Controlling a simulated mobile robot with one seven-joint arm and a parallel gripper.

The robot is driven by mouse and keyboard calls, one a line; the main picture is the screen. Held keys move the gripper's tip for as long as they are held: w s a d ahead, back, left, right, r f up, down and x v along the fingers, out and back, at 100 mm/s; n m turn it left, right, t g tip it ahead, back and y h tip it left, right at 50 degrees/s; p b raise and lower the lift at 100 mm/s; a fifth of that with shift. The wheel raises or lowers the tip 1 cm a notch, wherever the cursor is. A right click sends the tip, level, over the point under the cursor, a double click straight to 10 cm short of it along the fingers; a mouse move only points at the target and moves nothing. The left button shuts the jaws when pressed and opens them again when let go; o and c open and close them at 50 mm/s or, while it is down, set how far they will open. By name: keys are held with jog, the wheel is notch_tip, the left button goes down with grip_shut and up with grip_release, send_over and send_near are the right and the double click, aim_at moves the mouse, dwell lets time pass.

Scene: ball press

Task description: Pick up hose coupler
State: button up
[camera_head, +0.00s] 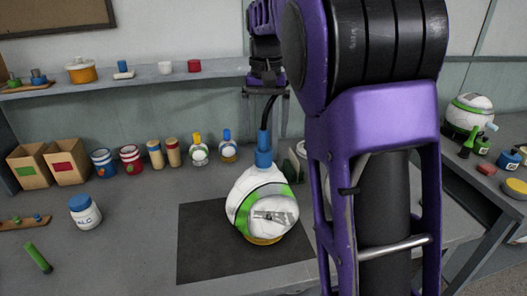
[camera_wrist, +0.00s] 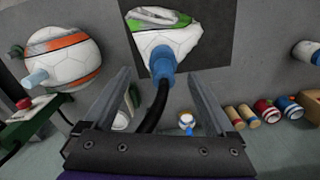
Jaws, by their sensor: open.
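The blue hose coupler (camera_head: 263,150) sits upright on top of a white ball with a green stripe (camera_head: 240,205), with a black hose (camera_head: 269,108) rising from it. In the wrist view the coupler (camera_wrist: 163,63) is ahead of my gripper (camera_wrist: 157,76), about midway between the fingertips. The black hose (camera_wrist: 157,105) runs back between the fingers. My gripper is open and holds nothing; whether the fingertips reach the coupler's depth is unclear. In the head view my gripper is above the ball, partly behind my purple arm.
The ball rests on a dark mat (camera_head: 205,260) on the grey table. Jars, including a white one (camera_head: 85,212), and two boxes (camera_head: 68,168) stand left. A shelf (camera_head: 140,82) runs behind. Another ball (camera_head: 468,115) with a coupler is at right.

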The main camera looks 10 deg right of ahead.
aim_at(263, 144)
jog(key=f, duration=0.3)
jog(key=f+b, duration=0.1)
jog(key=f, duration=0.1)
jog(key=shift+w+a+f, duration=0.15)
jog(key=shift+w+a, duration=0.05)
jog(key=shift+w, duration=0.05)
grip_shut()
